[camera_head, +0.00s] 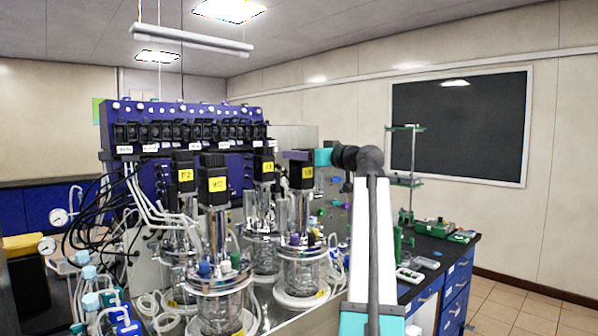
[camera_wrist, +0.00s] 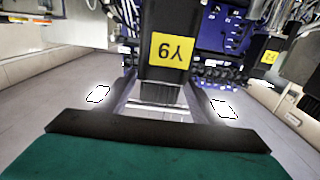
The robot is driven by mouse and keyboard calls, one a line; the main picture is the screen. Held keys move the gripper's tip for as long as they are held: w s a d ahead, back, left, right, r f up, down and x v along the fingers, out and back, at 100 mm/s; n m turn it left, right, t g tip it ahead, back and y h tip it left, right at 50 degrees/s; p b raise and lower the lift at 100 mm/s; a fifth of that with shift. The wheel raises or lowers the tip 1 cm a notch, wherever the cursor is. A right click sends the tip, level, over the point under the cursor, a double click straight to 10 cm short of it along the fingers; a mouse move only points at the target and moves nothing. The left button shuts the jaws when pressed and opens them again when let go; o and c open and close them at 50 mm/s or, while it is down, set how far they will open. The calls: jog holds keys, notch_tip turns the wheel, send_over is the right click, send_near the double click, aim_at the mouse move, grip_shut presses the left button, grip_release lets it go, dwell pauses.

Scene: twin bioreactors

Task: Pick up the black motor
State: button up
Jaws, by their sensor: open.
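Several black motors with yellow labels stand upright on the glass bioreactors in the head view. The right-hand black motor (camera_head: 296,178) is at my gripper (camera_head: 298,156), which reaches in from the right at the height of the motor's top. In the wrist view, which appears upside down, a black motor (camera_wrist: 167,22) with a yellow label lies ahead of my gripper (camera_wrist: 165,88), its end showing between the two fingers. The fingers are apart, with gaps visible on both sides, and hold nothing. Contact with the motor cannot be told.
The other motors stand close by, one in front (camera_head: 212,172) and one behind (camera_head: 263,165). Glass vessels (camera_head: 302,268) and tubing crowd the bench below. A blue pump rack (camera_head: 190,112) stands behind. The floor at the right (camera_head: 510,308) is clear.

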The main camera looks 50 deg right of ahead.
jog(key=w+p, duration=0.1)
jog(key=w, duration=0.3)
jog(key=shift+d, duration=0.15)
dwell(0.4)
grip_shut()
jog(key=shift+w+r, duration=0.1)
